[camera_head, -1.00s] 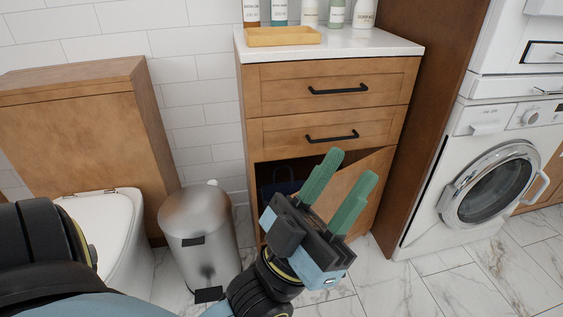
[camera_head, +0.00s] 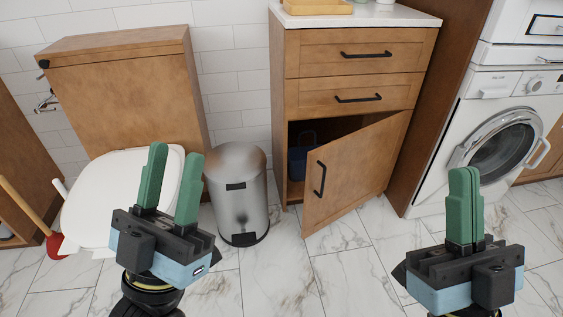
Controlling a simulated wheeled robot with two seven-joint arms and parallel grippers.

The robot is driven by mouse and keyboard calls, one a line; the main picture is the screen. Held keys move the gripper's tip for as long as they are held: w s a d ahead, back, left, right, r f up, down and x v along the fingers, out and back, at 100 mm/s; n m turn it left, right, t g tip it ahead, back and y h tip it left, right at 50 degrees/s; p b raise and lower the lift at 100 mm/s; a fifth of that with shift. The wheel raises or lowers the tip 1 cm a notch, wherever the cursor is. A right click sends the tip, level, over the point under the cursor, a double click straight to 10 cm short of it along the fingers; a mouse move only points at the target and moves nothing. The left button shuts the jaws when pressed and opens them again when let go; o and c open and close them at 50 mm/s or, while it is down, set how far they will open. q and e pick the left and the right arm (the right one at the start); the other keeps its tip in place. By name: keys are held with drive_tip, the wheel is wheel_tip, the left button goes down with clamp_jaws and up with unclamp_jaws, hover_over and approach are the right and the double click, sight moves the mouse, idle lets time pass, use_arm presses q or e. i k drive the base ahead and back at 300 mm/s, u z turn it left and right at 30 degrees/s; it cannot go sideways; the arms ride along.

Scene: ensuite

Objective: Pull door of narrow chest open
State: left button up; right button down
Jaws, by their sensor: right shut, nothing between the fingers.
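The narrow chest (camera_head: 281,130) is wooden with a white top, two drawers and a lower door. Its door (camera_head: 355,165) is swung partly open, hinged on its right side, with a black vertical handle (camera_head: 320,179) near its free edge. A dark blue item (camera_head: 300,158) shows inside. My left gripper (camera_head: 175,176) is open and empty, in front of the toilet, left of the door and apart from it. My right gripper (camera_head: 465,205) is shut and empty, to the right of the door, in front of the washing machine.
A metal bin (camera_head: 240,200) stands left of the chest. The toilet (camera_head: 85,205) is further left, with a red plunger (camera_head: 54,243) beside it. A washing machine (camera_head: 490,140) stands to the right. The marble floor (camera_head: 330,270) before the door is clear.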

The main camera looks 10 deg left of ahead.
sight(344, 174)
drive_tip(key=u, duration=0.55)
drive_tip(key=i, duration=1.35)
drive_tip(key=z, duration=0.7)
